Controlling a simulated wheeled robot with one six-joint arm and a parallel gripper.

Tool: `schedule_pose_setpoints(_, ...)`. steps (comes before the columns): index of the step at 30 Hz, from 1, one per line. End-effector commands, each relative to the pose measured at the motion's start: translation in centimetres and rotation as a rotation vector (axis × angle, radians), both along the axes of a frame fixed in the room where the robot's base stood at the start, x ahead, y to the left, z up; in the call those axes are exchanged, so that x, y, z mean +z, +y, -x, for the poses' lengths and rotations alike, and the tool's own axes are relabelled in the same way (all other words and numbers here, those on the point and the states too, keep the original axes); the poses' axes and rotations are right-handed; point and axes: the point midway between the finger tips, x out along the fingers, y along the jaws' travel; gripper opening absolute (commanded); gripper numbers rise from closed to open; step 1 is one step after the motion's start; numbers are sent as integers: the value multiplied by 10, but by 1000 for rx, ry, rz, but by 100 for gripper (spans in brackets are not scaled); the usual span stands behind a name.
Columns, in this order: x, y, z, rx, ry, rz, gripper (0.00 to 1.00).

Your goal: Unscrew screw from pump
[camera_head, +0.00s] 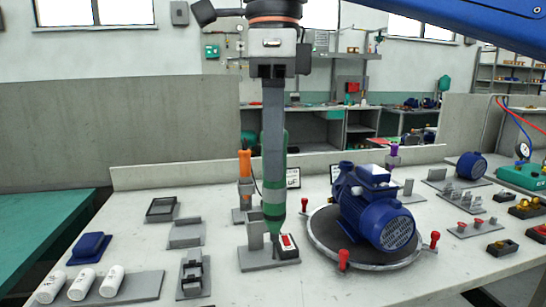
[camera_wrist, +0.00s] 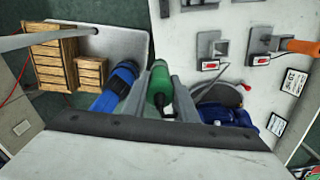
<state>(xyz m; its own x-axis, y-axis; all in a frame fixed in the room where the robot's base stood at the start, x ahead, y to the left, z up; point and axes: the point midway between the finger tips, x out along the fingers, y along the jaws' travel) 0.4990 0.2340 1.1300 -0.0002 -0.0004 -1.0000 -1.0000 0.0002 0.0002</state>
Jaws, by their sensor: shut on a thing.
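My gripper (camera_head: 273,190) points straight down and is shut on a green screwdriver-like tool (camera_head: 275,222). The tool stands upright between the long grey fingers, beside a small grey holder (camera_head: 256,256). In the wrist view the green tool (camera_wrist: 159,84) shows between the fingers. The blue pump (camera_head: 378,207) rests on a round dark turntable (camera_head: 324,238), right of my gripper and apart from it. The pump also shows partly in the wrist view (camera_wrist: 228,114), behind the gripper body. The screw on the pump is too small to make out.
An orange-handled tool (camera_head: 245,163) stands in a holder behind my gripper. Red clamps (camera_head: 343,258) ring the turntable. White bottles (camera_head: 82,284) and grey fixtures (camera_head: 186,233) lie on the left. A blue motor (camera_head: 471,166) and small parts fill the right. A low wall (camera_head: 185,172) bounds the back.

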Motion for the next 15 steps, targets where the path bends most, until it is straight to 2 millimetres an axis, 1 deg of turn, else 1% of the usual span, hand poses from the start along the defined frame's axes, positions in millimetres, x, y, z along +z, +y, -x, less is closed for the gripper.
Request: schedule_pose_setpoints(15,25,0,-1,0,-1,-2,0)
